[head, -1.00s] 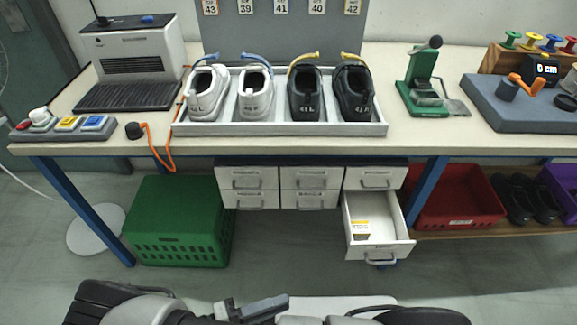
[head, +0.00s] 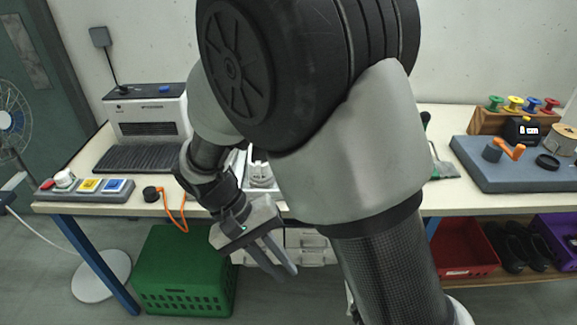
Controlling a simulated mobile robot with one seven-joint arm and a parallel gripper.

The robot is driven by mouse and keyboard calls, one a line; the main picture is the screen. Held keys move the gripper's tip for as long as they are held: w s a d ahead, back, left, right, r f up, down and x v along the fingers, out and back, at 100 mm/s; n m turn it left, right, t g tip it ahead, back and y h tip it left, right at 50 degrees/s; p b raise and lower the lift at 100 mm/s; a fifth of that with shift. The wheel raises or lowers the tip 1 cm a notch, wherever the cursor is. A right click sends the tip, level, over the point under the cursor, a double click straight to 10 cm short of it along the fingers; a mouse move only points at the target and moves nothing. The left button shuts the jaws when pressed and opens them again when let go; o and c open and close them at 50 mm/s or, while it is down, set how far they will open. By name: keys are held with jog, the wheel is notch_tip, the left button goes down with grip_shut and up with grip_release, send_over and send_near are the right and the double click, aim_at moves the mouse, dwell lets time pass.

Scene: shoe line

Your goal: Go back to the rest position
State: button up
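My gripper (head: 281,270) hangs in front of the workbench's front edge, over the drawers below it. Its two fingers point down and to the right, with a narrow gap between them and nothing seen held. My raised arm fills the middle of the head view. Part of a white shoe (head: 260,172) shows between my arm links.
The workbench (head: 110,196) runs across the view. On it are a button panel (head: 88,190), a grey machine (head: 150,125) and a blue-grey fixture board (head: 520,172). Below stand a green crate (head: 185,280), a white drawer unit (head: 305,243) and a red bin (head: 465,250).

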jog(key=s+d+r+t+y+p, duration=0.1)
jog(key=d+r, duration=0.4)
jog(key=r, duration=0.5)
jog(key=s+d+r+m+t+y+p, duration=0.1)
jog(key=d+r+t+y+p, duration=0.2)
jog(key=r, duration=0.7)
jog(key=s+d+r+m+t+y+p, duration=0.1)
jog(key=d+r+t+y+p, duration=0.1)
jog(key=d+r+p, duration=0.4)
notch_tip(320, 180, up, 5)
jog(key=shift+s+d+f+t, duration=0.1)
jog(key=shift+s+d+t, duration=0.2)
jog(key=shift+d+t, duration=0.6)
